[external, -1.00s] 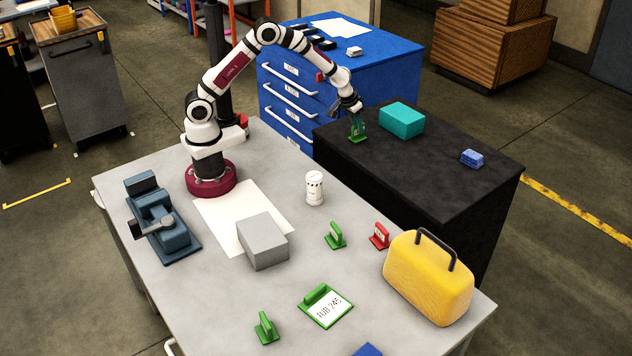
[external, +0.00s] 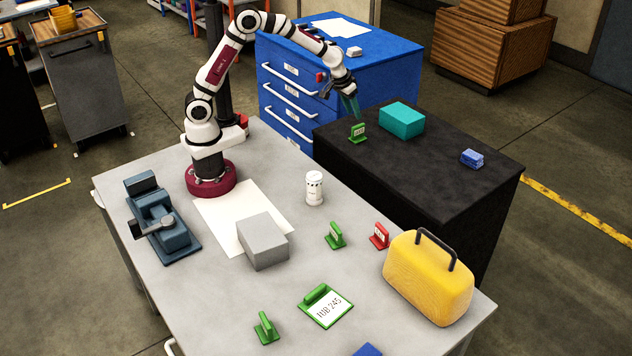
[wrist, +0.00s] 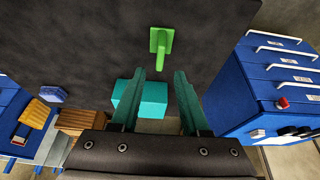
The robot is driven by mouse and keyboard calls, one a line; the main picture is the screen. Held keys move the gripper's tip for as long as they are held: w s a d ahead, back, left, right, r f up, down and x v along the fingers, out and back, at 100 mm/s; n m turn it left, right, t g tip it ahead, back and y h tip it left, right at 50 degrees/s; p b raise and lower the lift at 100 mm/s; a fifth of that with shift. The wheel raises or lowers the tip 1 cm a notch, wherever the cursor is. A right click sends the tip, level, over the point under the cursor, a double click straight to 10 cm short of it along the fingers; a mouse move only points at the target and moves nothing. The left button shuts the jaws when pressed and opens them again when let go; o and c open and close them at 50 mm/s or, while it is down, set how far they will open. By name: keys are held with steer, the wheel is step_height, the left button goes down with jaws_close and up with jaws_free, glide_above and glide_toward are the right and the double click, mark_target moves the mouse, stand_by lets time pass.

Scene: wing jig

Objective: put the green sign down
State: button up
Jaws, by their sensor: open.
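A small green sign (external: 357,132) stands upright on the black cabinet top (external: 440,180), near its back left edge. My gripper (external: 352,106) is open and empty just above the sign, apart from it. In the wrist view the green sign (wrist: 160,45) stands beyond the open fingertips (wrist: 160,76), with dark surface around it. Other green signs stand on the grey table, one near the middle (external: 335,236) and one at the front (external: 266,328).
A teal box (external: 401,120) sits close to the right of the sign. A small blue block (external: 472,158) lies farther right on the black top. The blue drawer cabinet (external: 390,70) rises behind. The front of the black top is clear.

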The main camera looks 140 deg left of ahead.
steer(key=w+d+r+m, duration=0.2)
steer(key=w+d+m, duration=0.1)
steer(key=d, duration=0.4)
steer(key=w+d+r+m+h, duration=0.1)
steer(key=w+d+r+m, duration=0.15)
steer(key=d, duration=0.45)
steer(key=w+d+r+m, duration=0.2)
steer(key=d+r+m, duration=0.1)
steer(key=d, duration=0.3)
steer(key=s+d+m, duration=0.3)
steer(key=d+m, duration=0.2)
steer(key=d, duration=0.2)
steer(key=s+d+f+m+h, duration=0.1)
steer(key=s+d+m, duration=0.3)
steer(key=d, duration=0.4)
steer(key=s+d+f+m, duration=0.1)
steer(key=s+d+m, duration=0.3)
steer(key=d+m, duration=0.2)
steer(key=shift+d+h, duration=0.4)
steer(key=shift+d, duration=0.6)
